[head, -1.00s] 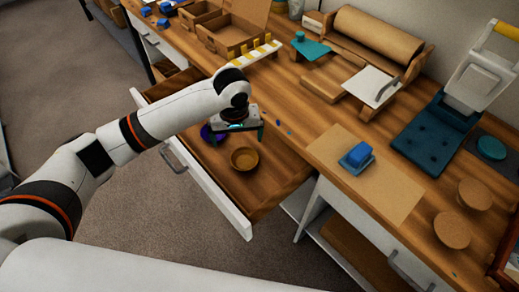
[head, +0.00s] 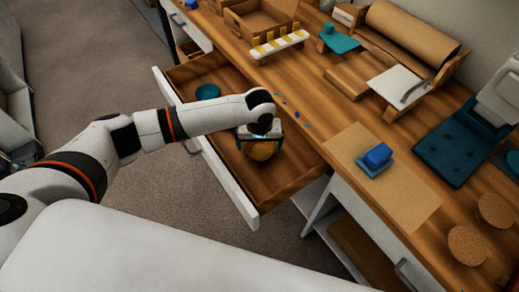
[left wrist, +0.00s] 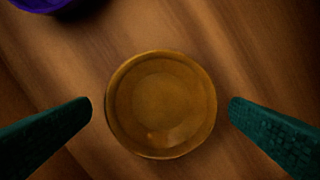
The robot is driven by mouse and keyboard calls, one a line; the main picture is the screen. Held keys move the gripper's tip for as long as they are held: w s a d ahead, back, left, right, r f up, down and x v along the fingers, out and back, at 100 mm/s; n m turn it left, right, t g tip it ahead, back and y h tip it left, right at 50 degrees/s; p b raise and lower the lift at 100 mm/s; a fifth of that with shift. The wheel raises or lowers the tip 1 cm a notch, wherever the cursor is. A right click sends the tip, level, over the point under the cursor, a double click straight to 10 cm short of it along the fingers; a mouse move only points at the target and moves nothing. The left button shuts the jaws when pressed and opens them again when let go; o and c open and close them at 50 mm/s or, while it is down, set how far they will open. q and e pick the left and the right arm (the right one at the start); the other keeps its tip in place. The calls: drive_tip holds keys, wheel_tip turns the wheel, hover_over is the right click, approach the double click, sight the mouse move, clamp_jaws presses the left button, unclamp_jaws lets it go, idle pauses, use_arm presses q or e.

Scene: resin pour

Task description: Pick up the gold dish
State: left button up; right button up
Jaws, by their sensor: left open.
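The gold dish (head: 262,151) is a small round bowl on the wooden floor of the open drawer (head: 237,198). In the head view my left gripper (head: 260,142) is above it and hides part of it. In the left wrist view the gold dish (left wrist: 161,104) lies between the two dark green fingertips, with a gap on each side. My left gripper is open and empty. My right gripper is not in view.
A teal dish (head: 208,91) sits farther back in the drawer. A purple dish (left wrist: 45,3) shows at the top edge of the left wrist view. The worktop holds a blue block (head: 377,156) on a brown sheet (head: 400,187) and a white rack with yellow pieces (head: 279,43).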

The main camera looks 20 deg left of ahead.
use_arm(q)
drive_tip(key=shift+w+f, duration=0.15)
drive_tip(key=shift+f, duration=0.45)
drive_tip(key=c, duration=1)
